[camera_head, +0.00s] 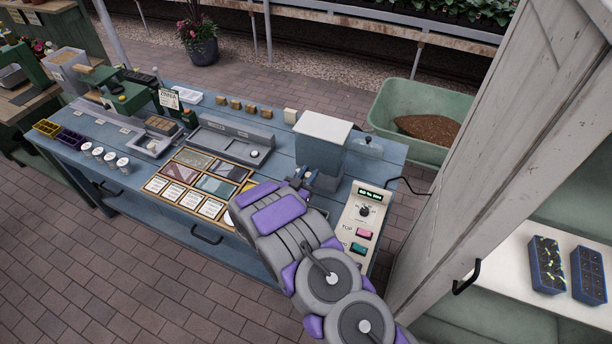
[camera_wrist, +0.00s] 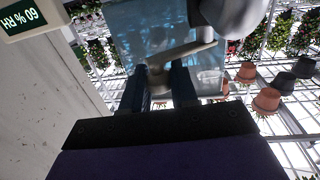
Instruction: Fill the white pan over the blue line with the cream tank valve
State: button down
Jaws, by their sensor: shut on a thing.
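The tank (camera_head: 322,130), with a pale top and a blue-grey lower part, stands at the right end of the blue bench. The cream valve (camera_wrist: 180,54) shows in the wrist view as a beige lever between my gripper's dark fingers. My gripper (camera_wrist: 159,82) is shut on this valve. In the head view my gripper (camera_head: 318,182) is at the tank's front, below its pale top, and the valve itself is hard to make out. I cannot clearly identify the white pan or its blue line; my arm covers the bench in front of the tank.
A control box (camera_head: 359,222) with a dial and buttons stands close right of my arm. A framed board of colour and text tiles (camera_head: 197,184) lies left. A grey tray (camera_head: 229,142) sits behind it. A green barrow (camera_head: 423,110) and grey wooden door (camera_head: 500,130) bound the right.

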jog(key=shift+w+d+r+n+t+y+b, duration=0.1)
jog(key=shift+w+d+n+t+y, duration=0.2)
jog(key=shift+n+y, duration=0.9)
jog(key=shift+w+d+n+t+y+b, duration=0.15)
jog(key=shift+w+n+t+y, duration=0.4)
jog(key=shift+y, duration=1.2)
jog(key=shift+w+d+r+n+t+y+b, duration=0.1)
jog(key=shift+w+d+n+y, duration=0.1)
jog(key=shift+n+y, duration=1.1)
jog(key=shift+y, duration=0.25)
jog(key=c, duration=1)
grip_release()
jog(key=shift+f, duration=0.1)
jog(key=s, duration=1.1)
jog(key=s+p, duration=0.1)
jog(key=s, duration=0.5)
jog(key=shift+s+d+f, duration=0.1)
jog(key=shift+s+d, duration=0.05)
jog(key=shift+d, duration=0.25)
